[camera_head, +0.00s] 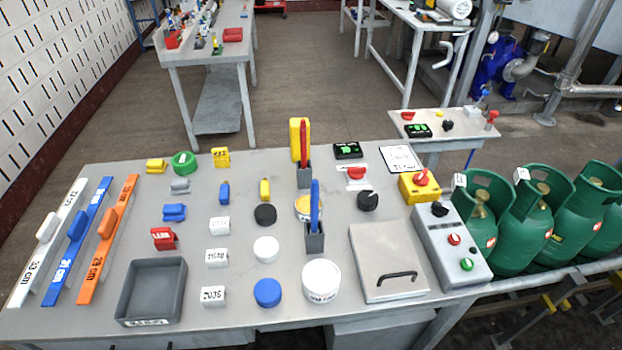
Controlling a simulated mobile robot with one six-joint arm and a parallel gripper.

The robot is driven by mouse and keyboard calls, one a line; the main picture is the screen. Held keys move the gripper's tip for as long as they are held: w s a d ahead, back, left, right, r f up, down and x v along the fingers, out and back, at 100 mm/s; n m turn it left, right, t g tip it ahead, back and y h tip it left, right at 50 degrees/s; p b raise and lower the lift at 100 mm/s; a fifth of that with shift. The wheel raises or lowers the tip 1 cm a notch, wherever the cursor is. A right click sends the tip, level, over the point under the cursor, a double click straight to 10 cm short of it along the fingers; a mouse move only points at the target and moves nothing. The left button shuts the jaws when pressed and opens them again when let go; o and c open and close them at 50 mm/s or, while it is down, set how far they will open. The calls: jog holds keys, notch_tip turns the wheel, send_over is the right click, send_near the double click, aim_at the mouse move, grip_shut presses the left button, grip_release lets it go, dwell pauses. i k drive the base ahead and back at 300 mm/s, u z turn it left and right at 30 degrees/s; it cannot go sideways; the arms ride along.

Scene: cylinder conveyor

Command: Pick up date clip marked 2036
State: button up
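Three small white clips with dark markings stand in a column on the grey table. The far white clip (219,225) is below a small blue clip (224,193). The middle white clip (217,258) is beside a white round cap. The near white clip (212,296) is between the grey bin and a blue round cap. Their markings are too small and blurred for me to tell which one reads 2036. A yellow clip (221,157) with dark marks stands at the far edge. My gripper is not in view.
The grey bin (176,264) is left of the near clips. Blue (267,292), white (266,249) and black (265,214) caps are to their right. Upright red and blue tools stand in holders (314,241). A control box (450,242) and green gas cylinders (483,240) are at the right.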

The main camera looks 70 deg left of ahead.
aim_at(211, 297)
jog(key=u, duration=0.05)
jog(key=k, duration=2)
jog(key=u, duration=1.4)
jog(key=i, duration=1.05)
jog(key=u, duration=0.05)
